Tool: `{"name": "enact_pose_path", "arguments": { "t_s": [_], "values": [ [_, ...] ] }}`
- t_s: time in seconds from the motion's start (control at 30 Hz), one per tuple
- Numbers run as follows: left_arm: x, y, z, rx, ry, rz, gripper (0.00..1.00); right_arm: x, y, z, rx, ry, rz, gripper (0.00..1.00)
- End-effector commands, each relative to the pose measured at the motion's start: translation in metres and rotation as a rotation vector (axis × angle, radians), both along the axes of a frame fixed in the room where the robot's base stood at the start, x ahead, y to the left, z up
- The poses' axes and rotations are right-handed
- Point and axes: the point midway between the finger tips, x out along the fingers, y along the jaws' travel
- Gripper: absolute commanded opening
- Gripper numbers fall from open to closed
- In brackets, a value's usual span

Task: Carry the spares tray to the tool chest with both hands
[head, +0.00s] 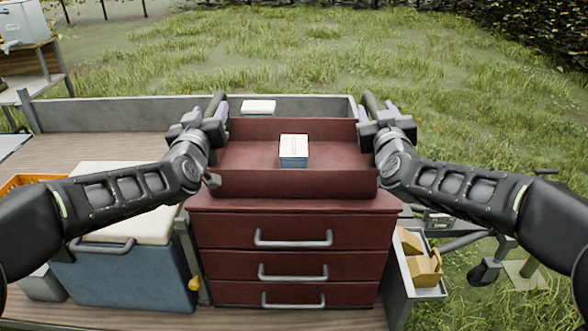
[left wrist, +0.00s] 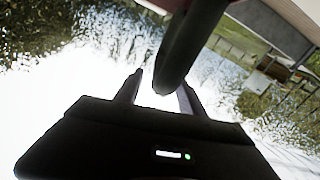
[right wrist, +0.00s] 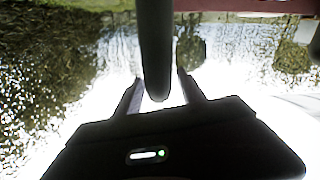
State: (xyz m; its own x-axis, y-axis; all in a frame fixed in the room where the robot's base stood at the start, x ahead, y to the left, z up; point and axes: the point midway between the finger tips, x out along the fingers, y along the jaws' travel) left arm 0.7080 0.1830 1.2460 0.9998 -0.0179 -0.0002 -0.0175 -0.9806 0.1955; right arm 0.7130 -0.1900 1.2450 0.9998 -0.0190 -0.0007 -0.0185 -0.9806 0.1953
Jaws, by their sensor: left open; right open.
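The spares tray (head: 295,184) is a dark red open tray. In the head view it sits on top of the red tool chest (head: 292,231), roughly level; its contact line with the top is hard to make out. A small white-topped blue box (head: 294,151) stands inside it. My left gripper (head: 216,108) is open at the tray's left handle, and my right gripper (head: 368,108) is open at its right handle. In the left wrist view the dark handle bar (left wrist: 190,45) runs between the open fingers. In the right wrist view the other bar (right wrist: 155,45) does the same.
A blue cooler (head: 125,280) with a pale lid stands left of the chest, with an orange crate (head: 30,181) beyond it. A side bin (head: 428,292) with yellow items hangs at the chest's right. A grey rail (head: 130,108) runs behind; grass lies beyond.

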Motion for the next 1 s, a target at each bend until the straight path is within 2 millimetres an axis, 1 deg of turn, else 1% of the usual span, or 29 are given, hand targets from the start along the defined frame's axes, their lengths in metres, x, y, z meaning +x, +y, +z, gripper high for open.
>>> {"name": "enact_pose_path", "arguments": {
  "t_s": [0.17, 0.4, 0.5, 0.6, 0.73, 1.0],
  "values": [
    [-0.024, 0.000, 0.001, 0.000, 0.000, -0.001, 0.47, 0.000, 0.000, 0.000, 0.000, 0.000, 0.000, 0.47],
    [-0.074, 0.002, 0.001, -0.001, -0.001, 0.000, 0.47, 0.000, 0.000, 0.000, 0.000, 0.000, 0.000, 0.47],
    [-0.092, 0.002, 0.001, 0.000, -0.002, 0.000, 0.47, 0.000, 0.000, 0.000, 0.000, 0.000, 0.000, 0.47],
    [-0.106, 0.002, 0.001, 0.000, -0.002, -0.001, 0.47, 0.000, 0.000, 0.000, 0.000, 0.000, 0.000, 0.47],
    [-0.114, 0.002, 0.000, 0.000, 0.000, 0.000, 0.47, 0.000, 0.000, 0.000, 0.000, 0.000, 0.000, 0.47],
    [-0.115, 0.002, 0.000, 0.000, 0.000, 0.000, 0.47, 0.000, 0.000, 0.000, 0.000, 0.000, 0.000, 0.47]
  ]
}}
